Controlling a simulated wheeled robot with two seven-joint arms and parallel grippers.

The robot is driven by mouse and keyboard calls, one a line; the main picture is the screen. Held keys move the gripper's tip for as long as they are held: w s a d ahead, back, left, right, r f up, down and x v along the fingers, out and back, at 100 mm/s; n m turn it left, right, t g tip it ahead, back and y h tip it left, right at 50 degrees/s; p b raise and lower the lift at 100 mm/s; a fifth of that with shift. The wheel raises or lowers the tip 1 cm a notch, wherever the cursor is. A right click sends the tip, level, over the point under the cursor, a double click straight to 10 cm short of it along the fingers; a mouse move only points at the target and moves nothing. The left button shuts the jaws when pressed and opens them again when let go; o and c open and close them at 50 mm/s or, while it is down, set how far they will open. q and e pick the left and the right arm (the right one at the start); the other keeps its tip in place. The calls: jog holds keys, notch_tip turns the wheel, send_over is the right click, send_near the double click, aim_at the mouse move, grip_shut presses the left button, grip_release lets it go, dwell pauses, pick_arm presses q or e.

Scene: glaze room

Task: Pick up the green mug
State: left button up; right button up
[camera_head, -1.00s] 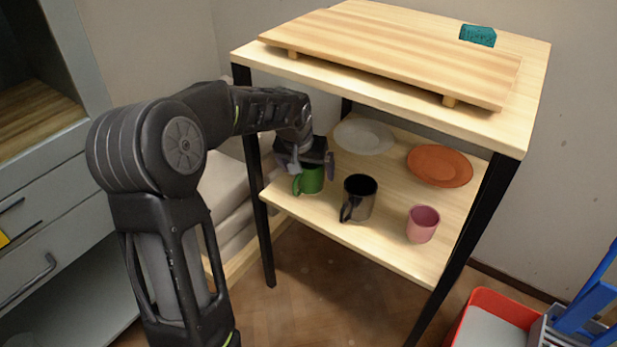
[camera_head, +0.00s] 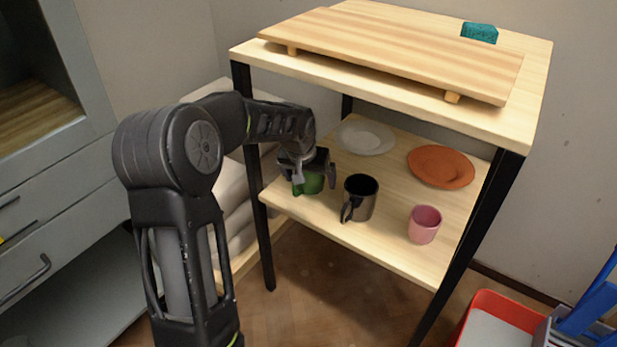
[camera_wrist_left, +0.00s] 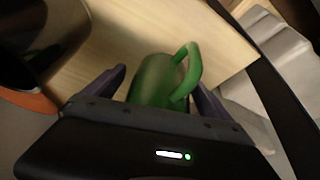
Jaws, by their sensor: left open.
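The green mug (camera_head: 309,184) stands on the lower shelf (camera_head: 390,243), near its left front corner. In the left wrist view the green mug (camera_wrist_left: 158,80) shows its handle on the right side. My left gripper (camera_head: 314,178) is over the mug, with its fingers open on either side of it. In the left wrist view the left gripper (camera_wrist_left: 160,85) has one dark finger to the left of the mug and one to the right, by the handle. The gripper hides the mug's upper part in the head view. My right gripper is not in view.
A black mug (camera_head: 360,199) stands just right of the green mug, and a pink cup (camera_head: 424,225) further right. A white plate (camera_head: 366,138) and an orange plate (camera_head: 440,167) lie behind. The upper shelf (camera_head: 400,88) overhangs; a black post (camera_head: 260,215) stands close left.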

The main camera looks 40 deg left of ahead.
pick_arm(q)
jog(key=shift+c, duration=0.2)
jog(key=c, duration=1.7)
jog(key=shift+r, duration=0.1)
jog(key=shift+r+p, duration=0.5)
jog(key=shift+r, duration=0.35)
notch_tip(320, 180, up, 2)
jog(key=shift+r+p, duration=0.2)
jog(key=shift+p, duration=0.4)
jog(key=s+d, duration=0.1)
jog(key=s, duration=0.4)
jog(key=s+d+p, duration=0.1)
jog(key=s+d, duration=0.1)
jog(key=s, duration=0.4)
jog(key=s+d+p, duration=0.1)
jog(key=s, duration=0.5)
jog(key=shift+s+d+f, duration=0.2)
jog(key=shift+d+f, duration=0.15)
